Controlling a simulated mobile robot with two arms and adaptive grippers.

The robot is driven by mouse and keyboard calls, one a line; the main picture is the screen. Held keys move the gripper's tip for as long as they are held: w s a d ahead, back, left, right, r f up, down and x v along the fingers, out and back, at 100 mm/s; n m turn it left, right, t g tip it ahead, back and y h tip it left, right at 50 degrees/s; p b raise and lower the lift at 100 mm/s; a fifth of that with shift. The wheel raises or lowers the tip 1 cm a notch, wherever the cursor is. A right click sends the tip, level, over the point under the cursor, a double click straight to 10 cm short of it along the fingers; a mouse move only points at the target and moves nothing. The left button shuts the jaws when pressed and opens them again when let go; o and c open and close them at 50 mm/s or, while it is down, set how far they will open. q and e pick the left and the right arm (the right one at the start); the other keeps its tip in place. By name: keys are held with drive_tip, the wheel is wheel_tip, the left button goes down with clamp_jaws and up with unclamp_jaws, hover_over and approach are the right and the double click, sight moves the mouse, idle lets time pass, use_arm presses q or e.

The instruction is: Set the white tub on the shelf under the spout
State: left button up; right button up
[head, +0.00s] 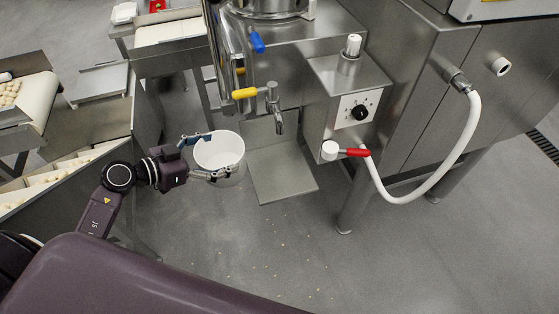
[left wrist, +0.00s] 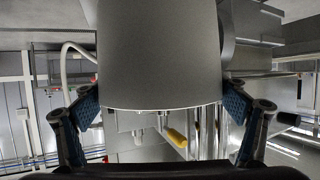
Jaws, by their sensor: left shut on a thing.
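The white tub (head: 219,150) is upright, open at the top and looks empty. My left gripper (head: 209,155) is shut on the tub from its left side, with a finger on either side of it. In the left wrist view the tub (left wrist: 158,55) fills the middle between the two fingers of the gripper (left wrist: 160,108). The steel shelf (head: 285,175) is bare and lies just right of the tub. The spout (head: 279,122) with a yellow-handled tap (head: 245,93) hangs above the shelf's back part. The tub is left of the spout, apart from it. My right gripper is not in view.
A control box (head: 355,108) with a black knob and a red-handled valve (head: 355,152) stands right of the shelf. A white hose (head: 468,140) loops further right. Conveyors with pasta (head: 40,98) are at the left. The floor in front is open.

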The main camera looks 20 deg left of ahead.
use_arm(q)
drive_tip(key=w+d+p, duration=0.1)
drive_tip(key=w+d, duration=0.8)
drive_tip(key=d, duration=0.4)
drive_tip(key=f+b, duration=0.1)
drive_tip(key=f, duration=0.3)
drive_tip(key=f+b, duration=0.1)
drive_tip(key=f, duration=0.1)
drive_tip(key=shift+w+d+f+b, duration=0.1)
drive_tip(key=shift+d+f+b, duration=0.15)
drive_tip(key=shift+d+b, duration=0.1)
drive_tip(key=shift+w+d+f, duration=0.15)
drive_tip(key=shift+f, duration=0.1)
drive_tip(key=o, duration=1)
drive_tip(key=shift+f, duration=0.1)
drive_tip(key=shift+c, duration=0.2)
